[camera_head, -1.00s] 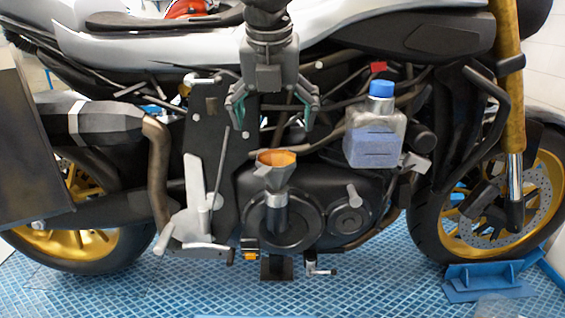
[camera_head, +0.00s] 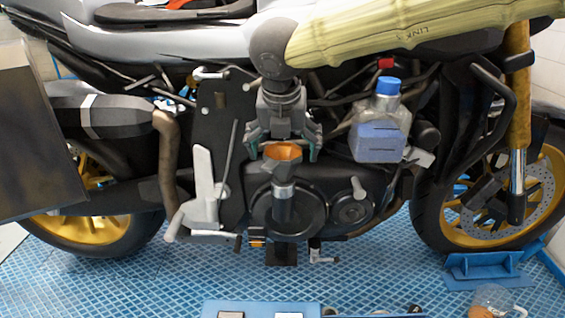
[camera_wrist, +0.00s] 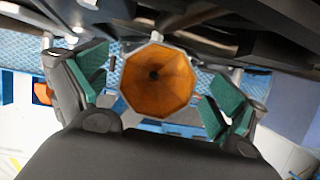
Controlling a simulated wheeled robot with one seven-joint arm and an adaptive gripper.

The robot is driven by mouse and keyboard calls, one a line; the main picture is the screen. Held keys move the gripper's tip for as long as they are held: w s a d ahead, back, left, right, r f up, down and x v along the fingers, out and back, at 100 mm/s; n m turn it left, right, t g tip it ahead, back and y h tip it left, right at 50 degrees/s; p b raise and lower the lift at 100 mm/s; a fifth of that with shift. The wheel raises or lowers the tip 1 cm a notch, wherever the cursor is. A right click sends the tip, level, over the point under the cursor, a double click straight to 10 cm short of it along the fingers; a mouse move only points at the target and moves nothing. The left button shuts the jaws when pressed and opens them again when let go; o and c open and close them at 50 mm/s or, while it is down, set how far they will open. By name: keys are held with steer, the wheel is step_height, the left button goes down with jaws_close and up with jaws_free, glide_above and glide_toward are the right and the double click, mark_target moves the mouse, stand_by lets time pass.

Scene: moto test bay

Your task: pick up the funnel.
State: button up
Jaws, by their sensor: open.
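The funnel (camera_head: 283,156) has a grey outside and an orange inside, and stands upright with its spout down at a metal tube in front of the motorcycle's engine. My gripper (camera_head: 283,150) is open just above and around the funnel's rim, with one green-padded finger at each side. In the wrist view the funnel (camera_wrist: 158,78) shows from above as an orange octagon with a dark hole. It lies between the open fingers of my gripper (camera_wrist: 158,100), with a gap on both sides.
The motorcycle (camera_head: 120,190) fills the space behind the funnel. A clear bottle with blue liquid and a blue cap (camera_head: 381,130) is to the right. A blue tray (camera_head: 260,309) is at the bottom edge, and a blue stand (camera_head: 487,267) is by the front wheel.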

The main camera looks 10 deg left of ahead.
steer(key=shift+w+f, duration=0.1)
steer(key=shift+f, duration=0.3)
steer(key=c, duration=1.1)
steer(key=shift+r, duration=0.1)
steer(key=shift+r+b, duration=0.75)
steer(key=shift+r, duration=0.6)
steer(key=s+d+r+b, duration=0.1)
steer(key=s+d+b, duration=0.1)
steer(key=s, duration=0.6)
steer(key=s+d+r+b, duration=0.1)
steer(key=s+d+b, duration=0.15)
steer(key=s, duration=0.45)
steer(key=r+p, duration=0.2)
steer(key=r, duration=0.1)
steer(key=r+p, duration=0.1)
steer(key=r, duration=0.1)
steer(key=shift+s+a+r+p, duration=0.1)
steer(key=shift+s+a+p, duration=0.15)
steer(key=shift+p, duration=0.15)
